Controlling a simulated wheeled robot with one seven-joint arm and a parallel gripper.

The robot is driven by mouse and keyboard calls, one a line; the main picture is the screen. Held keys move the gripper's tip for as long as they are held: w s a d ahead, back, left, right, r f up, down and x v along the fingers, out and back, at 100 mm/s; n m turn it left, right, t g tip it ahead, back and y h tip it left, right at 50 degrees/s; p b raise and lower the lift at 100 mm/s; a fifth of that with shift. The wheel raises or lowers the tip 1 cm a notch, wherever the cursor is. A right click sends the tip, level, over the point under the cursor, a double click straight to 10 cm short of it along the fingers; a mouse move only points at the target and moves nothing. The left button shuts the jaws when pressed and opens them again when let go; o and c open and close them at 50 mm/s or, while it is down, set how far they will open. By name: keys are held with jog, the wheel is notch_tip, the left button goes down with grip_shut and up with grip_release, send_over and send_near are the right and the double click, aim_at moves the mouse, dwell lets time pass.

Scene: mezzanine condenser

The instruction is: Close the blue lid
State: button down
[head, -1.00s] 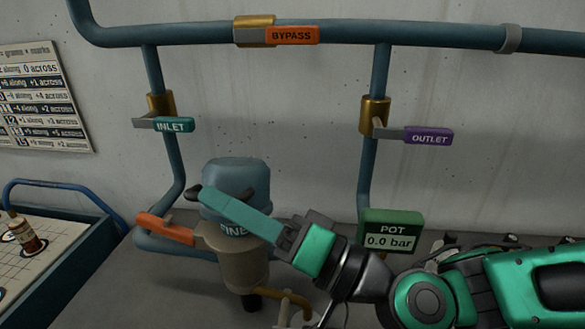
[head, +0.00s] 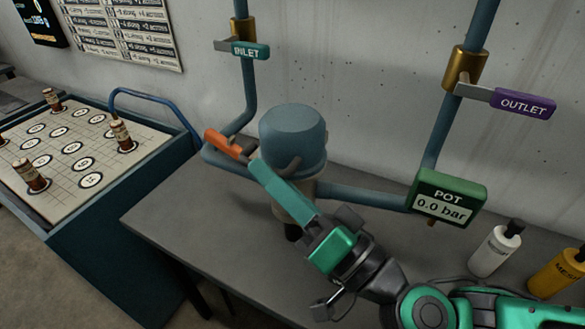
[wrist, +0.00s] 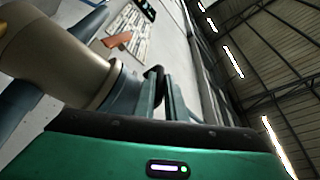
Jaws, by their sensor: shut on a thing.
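The blue lid (head: 293,132) sits on top of the tan pot body (head: 305,187), which stands on the grey bench. My gripper (head: 257,168) reaches in from the lower right, its tips at the lower left side of the lid. In the wrist view my gripper (wrist: 163,85) is shut on a dark handle (wrist: 153,76) beside the blue lid (wrist: 125,92). That handle is hidden behind the fingers in the head view. I cannot tell how far the lid is turned.
An orange lever (head: 224,143) is close left of the lid. The green pot gauge (head: 448,197) reads 0.0 bar. A white bottle (head: 494,250) and a yellow bottle (head: 560,275) stand at the right. A cart (head: 110,215) with a gridded board is at the left.

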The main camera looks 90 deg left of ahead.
jog(key=shift+w+a+f, duration=0.25)
jog(key=shift+w+a, duration=0.05)
jog(key=shift+w, duration=0.2)
jog(key=c, duration=1.8)
grip_release()
jog(key=shift+w, duration=0.1)
jog(key=shift+s+d+r, duration=0.1)
jog(key=shift+s, duration=0.15)
jog(key=shift+d, duration=0.1)
jog(key=v, duration=1)
jog(key=shift+w+d, duration=0.25)
